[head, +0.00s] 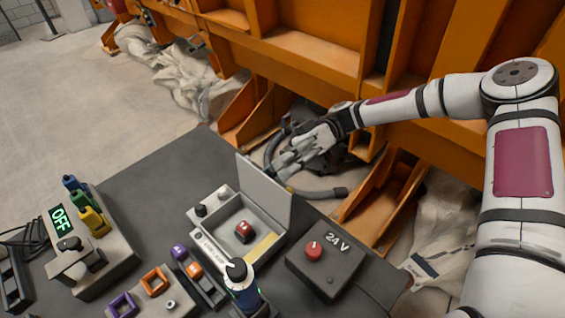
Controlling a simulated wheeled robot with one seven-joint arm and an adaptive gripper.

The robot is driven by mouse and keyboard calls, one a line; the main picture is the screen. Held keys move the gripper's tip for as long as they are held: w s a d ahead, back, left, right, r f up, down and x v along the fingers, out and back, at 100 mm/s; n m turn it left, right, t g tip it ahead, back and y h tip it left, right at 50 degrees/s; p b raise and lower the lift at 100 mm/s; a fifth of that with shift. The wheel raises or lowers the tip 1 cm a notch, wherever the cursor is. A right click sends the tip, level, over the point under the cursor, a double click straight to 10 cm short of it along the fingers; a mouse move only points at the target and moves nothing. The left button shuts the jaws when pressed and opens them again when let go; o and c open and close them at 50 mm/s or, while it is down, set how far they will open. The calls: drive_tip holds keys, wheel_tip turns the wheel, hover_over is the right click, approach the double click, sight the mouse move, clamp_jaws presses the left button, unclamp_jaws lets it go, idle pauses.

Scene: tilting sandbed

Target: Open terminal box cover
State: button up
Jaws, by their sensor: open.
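The grey terminal box (208,222) sits on the dark table with its inside showing. Its flat grey cover (264,192) stands raised, close to upright, along the box's far side.
A 24 V box (325,262) with a red knob stands right of the terminal box. A blue-and-white tool (240,285) stands upright in front. Orange steelwork (310,50) and hoses lie behind.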

drive_tip(key=v, duration=1.2)
drive_tip(key=shift+a, duration=0.1)
drive_tip(key=s+d+r+m+t+h+p, duration=0.3)
drive_tip(key=s+r+m+t, duration=0.3)
drive_tip(key=s+r, duration=0.2)
drive_tip(key=s+d+r+m+t+h+p, duration=0.4)
drive_tip(key=s+r, duration=0.5)
drive_tip(key=s, duration=0.3)
drive_tip(key=s+d+r+m+t+h+p, duration=0.3)
drive_tip(key=s+d+r+m+t+h, duration=0.2)
drive_tip(key=s+d+r+m+t, duration=0.1)
drive_tip(key=s+r+m+t, duration=0.1)
drive_tip(key=s+r+m, duration=0.1)
drive_tip(key=s+r, duration=0.1)
drive_tip(key=shift+s+d+r+m+t, duration=0.2)
drive_tip(key=shift+s+d+m+t, duration=0.15)
drive_tip(key=shift+s, duration=0.25)
drive_tip(key=shift+a, duration=0.15)
